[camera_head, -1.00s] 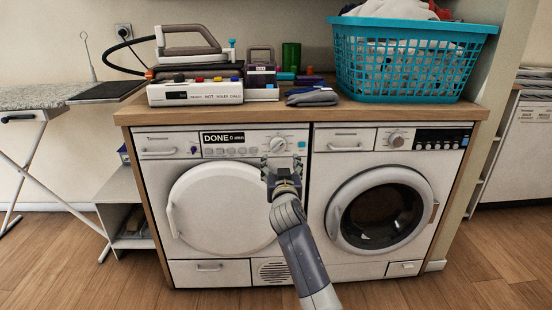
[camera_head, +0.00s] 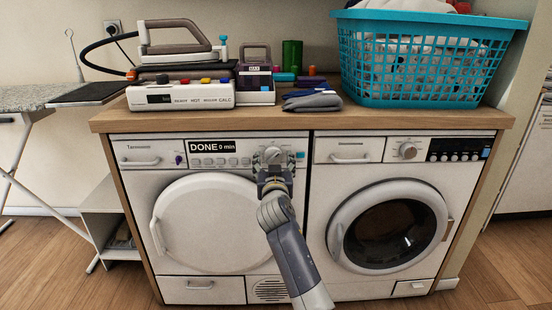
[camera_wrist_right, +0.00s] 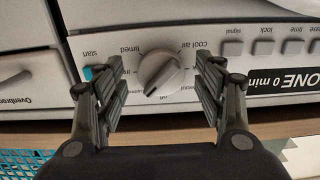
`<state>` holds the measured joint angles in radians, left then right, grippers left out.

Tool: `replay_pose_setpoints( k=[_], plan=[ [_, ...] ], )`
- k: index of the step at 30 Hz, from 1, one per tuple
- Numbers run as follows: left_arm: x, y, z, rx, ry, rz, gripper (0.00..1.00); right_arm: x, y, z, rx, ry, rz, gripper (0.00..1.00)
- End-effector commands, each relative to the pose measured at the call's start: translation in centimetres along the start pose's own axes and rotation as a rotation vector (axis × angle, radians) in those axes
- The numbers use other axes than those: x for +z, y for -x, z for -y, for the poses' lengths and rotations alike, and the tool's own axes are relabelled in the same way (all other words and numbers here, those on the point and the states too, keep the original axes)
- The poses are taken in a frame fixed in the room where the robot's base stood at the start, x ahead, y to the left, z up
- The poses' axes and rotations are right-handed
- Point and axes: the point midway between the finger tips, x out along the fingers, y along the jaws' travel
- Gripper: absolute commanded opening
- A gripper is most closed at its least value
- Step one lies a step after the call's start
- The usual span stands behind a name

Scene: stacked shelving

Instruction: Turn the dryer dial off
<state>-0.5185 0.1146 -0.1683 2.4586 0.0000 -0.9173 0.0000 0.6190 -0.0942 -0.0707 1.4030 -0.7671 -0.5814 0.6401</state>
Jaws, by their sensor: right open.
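The dryer (camera_head: 215,222) is the white machine on the left, its round door closed and its display reading "DONE 0 min". Its round dial (camera_head: 273,154) is on the panel at the display's right. In the right wrist view the panel appears upside down, and the dial (camera_wrist_right: 160,70) has a slanted ridge with "timed", "cool air" and "off" around it. I cannot tell exactly which mark it points to. My right gripper (camera_head: 274,168) is open in front of the dial; in the wrist view its fingers (camera_wrist_right: 161,84) are on either side of it, contact unclear. My left gripper is not in view.
A washer (camera_head: 460,205) stands to the right under the same wooden top (camera_head: 300,120). A turquoise basket (camera_head: 425,62), a steam iron (camera_head: 180,45) and folded cloths (camera_head: 312,102) are on top. A start button (camera_wrist_right: 95,72) is beside the dial.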

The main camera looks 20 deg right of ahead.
Motion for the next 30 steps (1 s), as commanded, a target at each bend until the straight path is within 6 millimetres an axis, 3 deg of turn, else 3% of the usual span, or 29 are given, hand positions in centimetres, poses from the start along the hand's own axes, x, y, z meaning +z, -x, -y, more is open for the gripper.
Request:
replay_pose_setpoints(
  k=[13,14,18,20,30],
  plan=[
    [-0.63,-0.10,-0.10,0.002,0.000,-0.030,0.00,-0.02,0.08,0.29,0.000,0.000,0.000,0.64],
    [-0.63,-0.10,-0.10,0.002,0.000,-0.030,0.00,-0.02,0.08,0.28,0.000,0.000,0.000,0.61],
    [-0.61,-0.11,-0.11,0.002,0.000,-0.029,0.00,-0.02,0.07,0.27,0.001,0.000,0.000,0.29],
    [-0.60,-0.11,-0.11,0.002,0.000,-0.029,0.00,-0.01,0.07,0.27,0.001,0.000,0.000,0.19],
    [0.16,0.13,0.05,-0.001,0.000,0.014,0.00,-0.09,0.07,0.26,0.000,0.030,0.000,0.19]
  ],
)
